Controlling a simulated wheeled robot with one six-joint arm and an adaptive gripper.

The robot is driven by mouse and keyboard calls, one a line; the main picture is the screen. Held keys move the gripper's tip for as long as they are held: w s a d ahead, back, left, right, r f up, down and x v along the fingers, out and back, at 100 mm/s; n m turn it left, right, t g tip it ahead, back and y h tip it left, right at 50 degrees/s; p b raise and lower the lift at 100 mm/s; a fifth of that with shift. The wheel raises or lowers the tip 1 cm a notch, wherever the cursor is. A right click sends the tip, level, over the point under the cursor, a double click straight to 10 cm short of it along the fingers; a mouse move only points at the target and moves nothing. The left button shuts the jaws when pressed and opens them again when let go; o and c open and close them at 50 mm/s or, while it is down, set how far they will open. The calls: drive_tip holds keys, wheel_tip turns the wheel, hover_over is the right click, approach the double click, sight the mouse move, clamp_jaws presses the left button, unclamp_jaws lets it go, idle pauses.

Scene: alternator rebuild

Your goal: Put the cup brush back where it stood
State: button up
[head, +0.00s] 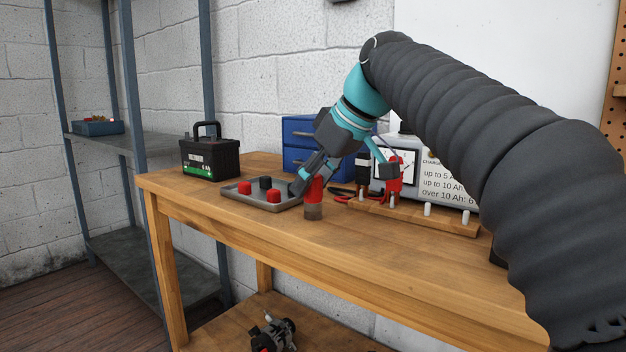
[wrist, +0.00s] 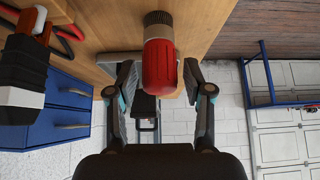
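The cup brush (head: 314,196) has a red handle and a grey-brown bristle end. It stands upright on the workbench, bristles down, just right of the metal tray's front corner. My gripper (head: 343,182) is open above the bench beside the brush. In the wrist view, the brush (wrist: 159,66) shows between the two fingers of my gripper (wrist: 160,78), with a gap visible on each side, so it is not held. The wooden rack (head: 410,214) to the right bears upright pale pegs, two of them bare.
A grey tray (head: 236,202) with red and black pieces lies left of the brush. A black battery (head: 210,160), blue drawers (head: 296,132) and a charger (head: 443,180) with red and black clamps stand behind. The front of the bench (head: 360,255) is clear.

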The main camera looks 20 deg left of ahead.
drive_tip(key=shift+d+r, duration=0.15)
drive_tip(key=shift+r, duration=0.3)
drive_tip(key=p+v, duration=0.3)
drive_tip(key=v, duration=0.8)
drive_tip(key=shift+d, duration=0.15)
drive_tip(key=shift+s, duration=0.2)
drive_tip(key=shift+c, duration=0.5)
